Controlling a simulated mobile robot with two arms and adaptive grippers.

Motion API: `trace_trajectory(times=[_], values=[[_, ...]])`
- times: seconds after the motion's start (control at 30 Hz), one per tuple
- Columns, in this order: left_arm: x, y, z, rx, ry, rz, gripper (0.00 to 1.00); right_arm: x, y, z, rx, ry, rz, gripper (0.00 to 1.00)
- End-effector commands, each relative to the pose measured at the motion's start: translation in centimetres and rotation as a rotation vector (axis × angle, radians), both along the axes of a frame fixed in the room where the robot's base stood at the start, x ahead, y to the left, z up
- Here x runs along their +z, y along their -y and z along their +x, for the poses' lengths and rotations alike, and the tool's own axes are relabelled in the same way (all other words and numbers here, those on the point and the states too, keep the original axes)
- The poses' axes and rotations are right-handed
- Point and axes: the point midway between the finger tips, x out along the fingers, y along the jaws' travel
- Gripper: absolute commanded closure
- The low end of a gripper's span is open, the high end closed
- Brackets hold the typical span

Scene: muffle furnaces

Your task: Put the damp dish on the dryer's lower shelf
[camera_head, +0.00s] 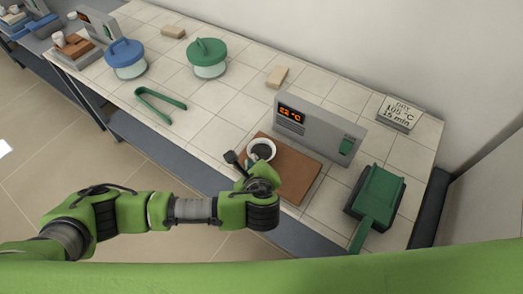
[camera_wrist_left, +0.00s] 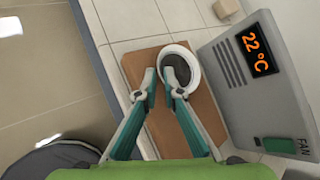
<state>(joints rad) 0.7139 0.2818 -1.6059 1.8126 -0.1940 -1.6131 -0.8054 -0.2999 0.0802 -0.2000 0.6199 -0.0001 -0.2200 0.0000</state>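A small round white dish (camera_head: 262,150) with dark contents is at the far left corner of a brown board (camera_head: 301,178). The dish also shows in the left wrist view (camera_wrist_left: 192,57), at the far edge of the board. My left gripper (camera_wrist_left: 157,76) is at the dish's near-left rim, with its fingertips close together and one on each side of the rim. I cannot tell whether they press on it. A grey unit (camera_head: 327,132) with an orange 22 °C display and a green FAN switch stands right behind the board. No shelf shows. My right gripper is out of view.
A sign (camera_head: 398,113) reads DRY 105 °C 15 min. A green object with a handle (camera_head: 379,195) lies to the right.

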Motion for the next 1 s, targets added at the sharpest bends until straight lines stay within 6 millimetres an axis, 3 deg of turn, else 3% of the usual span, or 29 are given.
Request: trace_trajectory(times=[0.1, 0.3, 0.57, 0.63, 1.0], values=[[-0.5, -0.3, 1.6, 0.002, 0.003, 0.004, 0.92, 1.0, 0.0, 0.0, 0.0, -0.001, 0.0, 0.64], [-2.0, -0.4, 3.1, 0.0, 0.0, 0.002, 0.92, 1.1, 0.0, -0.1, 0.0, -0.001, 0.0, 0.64], [-2.3, -0.4, 3.3, 0.0, 0.0, 0.0, 0.92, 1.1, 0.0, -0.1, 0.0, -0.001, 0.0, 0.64], [-2.2, -0.4, 3.3, 0.0, 0.0, 0.0, 1.0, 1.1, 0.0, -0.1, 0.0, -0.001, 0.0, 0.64], [-2.1, -0.4, 3.3, 0.0, 0.001, 0.0, 1.0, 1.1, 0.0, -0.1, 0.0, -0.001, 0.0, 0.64]])
